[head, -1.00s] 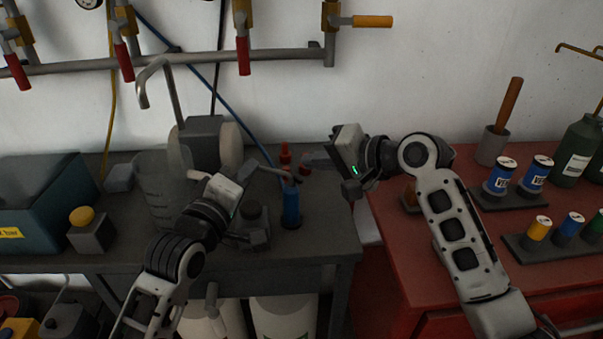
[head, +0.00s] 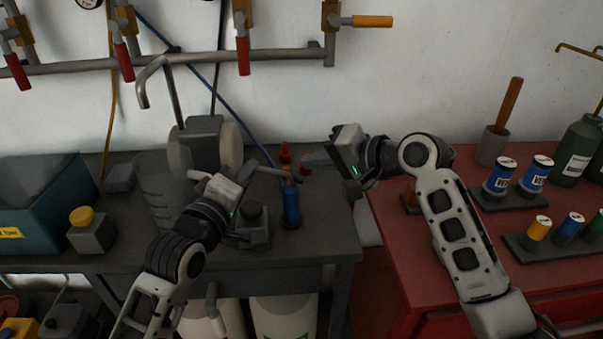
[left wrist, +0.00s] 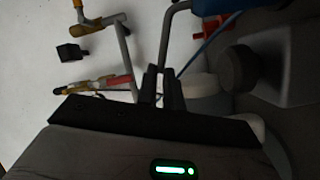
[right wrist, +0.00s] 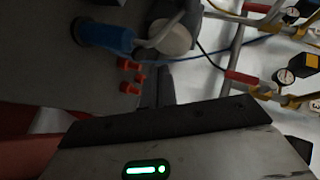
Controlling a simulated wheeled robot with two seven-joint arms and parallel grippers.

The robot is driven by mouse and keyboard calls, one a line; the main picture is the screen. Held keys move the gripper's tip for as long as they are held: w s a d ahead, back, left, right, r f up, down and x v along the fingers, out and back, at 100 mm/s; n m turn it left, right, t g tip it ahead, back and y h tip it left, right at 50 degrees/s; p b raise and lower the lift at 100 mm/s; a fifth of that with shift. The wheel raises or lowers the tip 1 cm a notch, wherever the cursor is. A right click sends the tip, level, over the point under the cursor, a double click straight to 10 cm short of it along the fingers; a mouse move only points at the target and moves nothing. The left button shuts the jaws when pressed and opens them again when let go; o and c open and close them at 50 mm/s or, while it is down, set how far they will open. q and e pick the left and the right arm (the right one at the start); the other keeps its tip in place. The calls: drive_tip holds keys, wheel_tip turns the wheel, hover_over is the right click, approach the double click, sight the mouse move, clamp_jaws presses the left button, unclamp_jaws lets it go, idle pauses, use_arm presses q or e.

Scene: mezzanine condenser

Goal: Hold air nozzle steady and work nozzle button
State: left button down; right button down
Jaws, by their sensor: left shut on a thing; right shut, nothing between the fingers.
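The air nozzle has an upright blue body (head: 291,205) on a dark round foot and a bent grey tube (head: 272,170) at its top. My left gripper (head: 248,171) is shut on the end of that tube, left of the body. The tube also runs up from the fingertips in the left wrist view (left wrist: 167,45). The blue body shows at the upper left of the right wrist view (right wrist: 105,36). My right gripper (head: 318,160) is shut and empty, to the right of the nozzle and apart from it. I cannot make out the button clearly.
Small red pieces (head: 285,153) stand behind the nozzle, near the right fingertips. A clear beaker (head: 160,195) and a dark block (head: 253,232) are by my left arm. Pipes with red valve handles (head: 243,55) cross the wall. A red cabinet (head: 410,240) stands right.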

drive_tip(key=shift+a+f, duration=0.2)
drive_tip(key=shift+f, duration=0.15)
drive_tip(key=shift+a+f, duration=0.25)
drive_tip(key=shift+f, duration=0.2)
idle(0.8)
idle(0.3)
drive_tip(key=shift+d+r, duration=0.45)
drive_tip(key=shift+r, duration=0.4)
drive_tip(key=shift+r, duration=0.1)
drive_tip(key=r, duration=0.1)
drive_tip(key=d+r, duration=0.2)
drive_tip(key=r, duration=0.1)
drive_tip(key=shift+w+d, duration=0.1)
drive_tip(key=shift+d, duration=0.15)
idle(0.3)
